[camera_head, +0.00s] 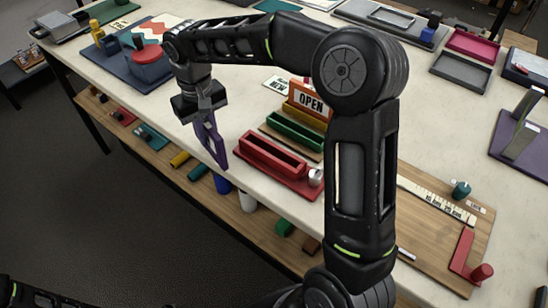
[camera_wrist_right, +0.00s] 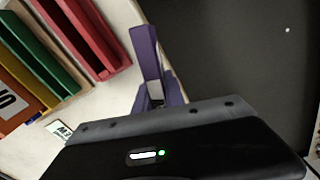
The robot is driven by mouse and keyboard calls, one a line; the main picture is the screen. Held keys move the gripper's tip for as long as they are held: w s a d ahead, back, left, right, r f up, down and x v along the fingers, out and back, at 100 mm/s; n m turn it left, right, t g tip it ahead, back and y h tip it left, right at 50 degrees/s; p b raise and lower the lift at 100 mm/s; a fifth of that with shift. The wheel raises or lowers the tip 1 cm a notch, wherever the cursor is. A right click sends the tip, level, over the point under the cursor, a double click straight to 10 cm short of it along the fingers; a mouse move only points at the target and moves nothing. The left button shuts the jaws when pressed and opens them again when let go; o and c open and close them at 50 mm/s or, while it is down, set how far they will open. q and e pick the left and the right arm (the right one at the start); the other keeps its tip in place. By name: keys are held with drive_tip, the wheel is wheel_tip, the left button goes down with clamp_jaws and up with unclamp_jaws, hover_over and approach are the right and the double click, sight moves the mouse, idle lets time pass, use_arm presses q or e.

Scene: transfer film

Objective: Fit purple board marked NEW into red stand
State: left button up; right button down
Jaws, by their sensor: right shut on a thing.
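My right gripper (camera_head: 203,104) is shut on a purple board (camera_head: 211,144), which hangs tilted below it, above the table's front edge and left of the red stand. The board also shows edge-on in the right wrist view (camera_wrist_right: 147,58); I cannot read a NEW mark on it. The red stand (camera_head: 272,156), a long slotted block on a red base, sits on the table, apart from the board, and shows at upper left in the right wrist view (camera_wrist_right: 84,38). A white card reading NEW (camera_head: 275,85) lies behind the stands. My left gripper is not in view.
A green stand (camera_head: 295,131) and a yellow stand with an orange OPEN board (camera_head: 308,104) stand behind the red one. A silver knob (camera_head: 315,177) is at the red stand's right end. A blue mat (camera_head: 128,70) with items lies far left. A lower shelf (camera_head: 165,149) runs below the front edge.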

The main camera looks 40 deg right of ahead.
sight(280, 161)
drive_tip(key=s+d+r+n, duration=0.3)
drive_tip(key=s+d+r, duration=0.6)
drive_tip(key=s+d, duration=0.1)
drive_tip(key=shift+d, duration=0.85)
wheel_tip(280, 161, down, 6)
drive_tip(key=shift+b, duration=0.35)
drive_tip(key=shift+f, duration=0.1)
wheel_tip(280, 161, down, 3)
drive_tip(key=shift+s+f, duration=0.1)
drive_tip(key=shift+f, duration=0.25)
